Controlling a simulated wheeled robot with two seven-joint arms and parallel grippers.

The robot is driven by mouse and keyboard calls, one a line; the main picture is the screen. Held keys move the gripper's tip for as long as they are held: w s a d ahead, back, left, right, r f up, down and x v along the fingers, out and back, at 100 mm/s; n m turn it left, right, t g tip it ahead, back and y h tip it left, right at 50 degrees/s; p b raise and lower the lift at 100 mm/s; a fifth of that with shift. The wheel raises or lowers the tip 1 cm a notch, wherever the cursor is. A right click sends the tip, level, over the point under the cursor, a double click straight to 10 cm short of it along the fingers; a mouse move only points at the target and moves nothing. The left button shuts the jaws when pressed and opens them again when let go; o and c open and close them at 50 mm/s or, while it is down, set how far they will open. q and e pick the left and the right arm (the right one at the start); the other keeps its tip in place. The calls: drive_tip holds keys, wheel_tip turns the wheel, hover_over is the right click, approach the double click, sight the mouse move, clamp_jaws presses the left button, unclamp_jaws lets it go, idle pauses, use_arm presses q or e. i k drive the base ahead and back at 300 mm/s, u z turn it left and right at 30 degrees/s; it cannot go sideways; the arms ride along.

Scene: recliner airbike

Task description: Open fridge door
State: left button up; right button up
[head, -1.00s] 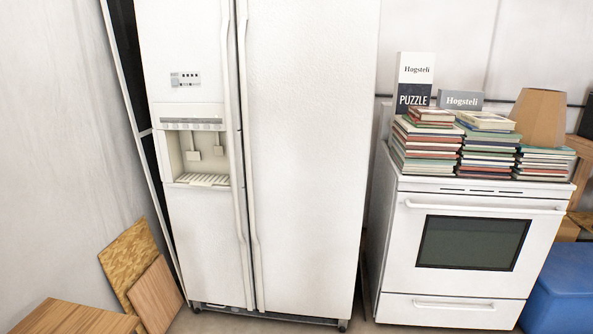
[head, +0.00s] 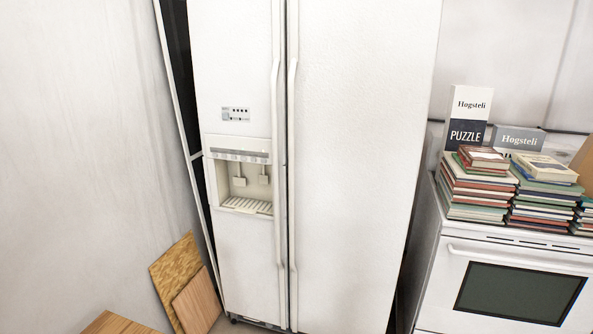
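A white two-door fridge (head: 355,150) stands upright in the middle of the head view. Both doors look shut, with a narrow dark seam between them. The narrower left door (head: 250,250) has a control panel and a water and ice dispenser (head: 245,188). The wider right door is plain. Two long white vertical handles run along the seam, the left handle (head: 276,170) on the left door and the right handle (head: 292,170) on the right door. Neither of my grippers shows in the view.
A white oven (head: 520,285) stands right of the fridge with stacks of books (head: 478,188) and a puzzle box (head: 468,118) on top. Wooden boards (head: 185,285) lean at the lower left, near a wooden surface (head: 118,323). A pale wall fills the left.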

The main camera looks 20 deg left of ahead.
sight(361, 73)
drive_tip(key=u, duration=0.6)
drive_tip(key=i, duration=1.2)
drive_tip(key=u, duration=1.05)
